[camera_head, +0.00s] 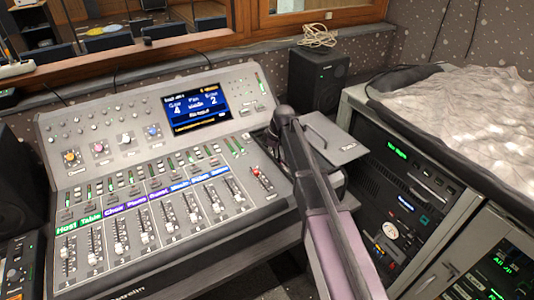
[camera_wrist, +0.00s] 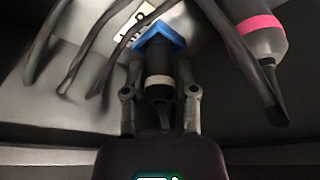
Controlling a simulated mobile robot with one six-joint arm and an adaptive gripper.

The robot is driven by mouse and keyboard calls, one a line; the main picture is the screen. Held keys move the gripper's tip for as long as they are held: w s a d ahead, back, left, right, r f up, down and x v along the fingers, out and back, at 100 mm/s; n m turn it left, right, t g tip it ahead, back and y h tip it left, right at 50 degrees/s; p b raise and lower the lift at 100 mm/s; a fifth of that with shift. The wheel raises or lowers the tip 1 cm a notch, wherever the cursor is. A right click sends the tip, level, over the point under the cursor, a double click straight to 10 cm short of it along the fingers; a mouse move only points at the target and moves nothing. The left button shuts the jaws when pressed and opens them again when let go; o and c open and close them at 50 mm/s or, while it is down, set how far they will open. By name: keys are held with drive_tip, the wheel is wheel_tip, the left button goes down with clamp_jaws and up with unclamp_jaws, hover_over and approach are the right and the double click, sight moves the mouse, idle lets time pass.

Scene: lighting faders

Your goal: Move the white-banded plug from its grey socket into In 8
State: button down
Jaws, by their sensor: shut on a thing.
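In the wrist view my gripper (camera_wrist: 160,72) is shut on a dark plug with a pale, whitish band (camera_wrist: 159,82), one finger on each side. The plug's far end meets a blue angular surround (camera_wrist: 160,36) on a light grey panel. I cannot tell whether the plug is seated in it or just in front. A white label with dark marks (camera_wrist: 132,18) is beside the blue surround, too blurred to read. No grey socket can be made out. In the head view my arm reaches toward the console's back right corner, and its gripper end is hidden.
Several black cables (camera_wrist: 85,50) hang left of the plug in the wrist view. A pink-banded plug (camera_wrist: 260,27) with a dark tail is close on the right. The head view shows the mixing console (camera_head: 150,150), a speaker (camera_head: 318,78) and a rack (camera_head: 395,195).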

drive_tip(key=shift+s, duration=0.1)
drive_tip(key=shift+c, duration=1.6)
unclamp_jaws()
drive_tip(key=shift+f, duration=0.15)
drive_tip(key=shift+r, duration=0.2)
